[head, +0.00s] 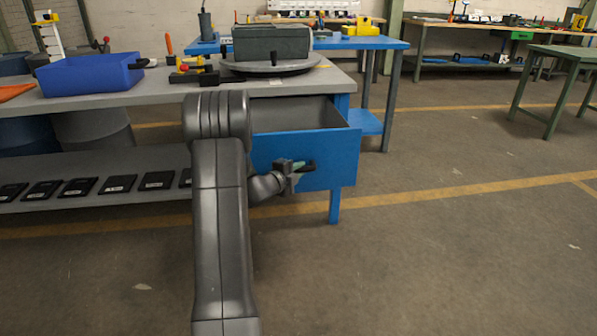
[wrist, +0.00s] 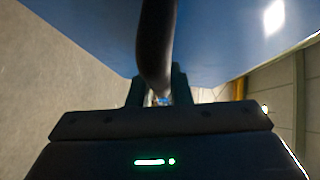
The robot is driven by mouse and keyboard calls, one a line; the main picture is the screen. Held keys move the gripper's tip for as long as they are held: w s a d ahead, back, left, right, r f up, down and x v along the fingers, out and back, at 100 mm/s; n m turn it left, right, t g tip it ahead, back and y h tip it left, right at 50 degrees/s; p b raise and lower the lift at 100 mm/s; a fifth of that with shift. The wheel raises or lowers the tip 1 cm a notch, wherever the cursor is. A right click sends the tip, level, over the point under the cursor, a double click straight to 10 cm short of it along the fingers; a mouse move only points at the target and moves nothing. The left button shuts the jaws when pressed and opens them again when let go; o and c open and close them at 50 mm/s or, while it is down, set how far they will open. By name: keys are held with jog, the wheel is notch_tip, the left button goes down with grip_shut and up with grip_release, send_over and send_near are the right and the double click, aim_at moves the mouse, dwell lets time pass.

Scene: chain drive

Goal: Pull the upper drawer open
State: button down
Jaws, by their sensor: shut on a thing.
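The upper drawer (head: 335,158) has a blue front and stands pulled out from under the grey bench top, with its grey inside visible from above. Its dark handle (head: 308,166) is on the front. My gripper (head: 298,168) is at this handle and shut on it. In the wrist view the handle (wrist: 156,45) is a dark bar running down between the two fingers of my gripper (wrist: 158,92), and the blue drawer front (wrist: 90,30) fills the top. My arm hides the left part of the drawer in the head view.
On the grey bench top (head: 150,98) stand a blue bin (head: 90,74) and a dark grey block (head: 271,43) on a round plate. Several black items lie on the lower shelf (head: 90,204). The floor in front and to the right is clear.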

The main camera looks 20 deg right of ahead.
dwell(0.3)
jog(key=c, duration=1.3)
grip_release()
jog(key=shift+a, duration=0.1)
jog(key=p+v, duration=0.2)
jog(key=v, duration=1.1)
jog(key=shift+s+a+p, duration=0.25)
jog(key=shift+a+p, duration=0.1)
jog(key=b+x, duration=0.2)
jog(key=x, duration=1)
jog(key=shift+w+d+b, duration=0.15)
jog(key=shift+d+b, duration=0.15)
jog(key=shift+d, duration=0.05)
jog(key=shift+w+d, duration=0.45)
jog(key=shift+d, duration=0.05)
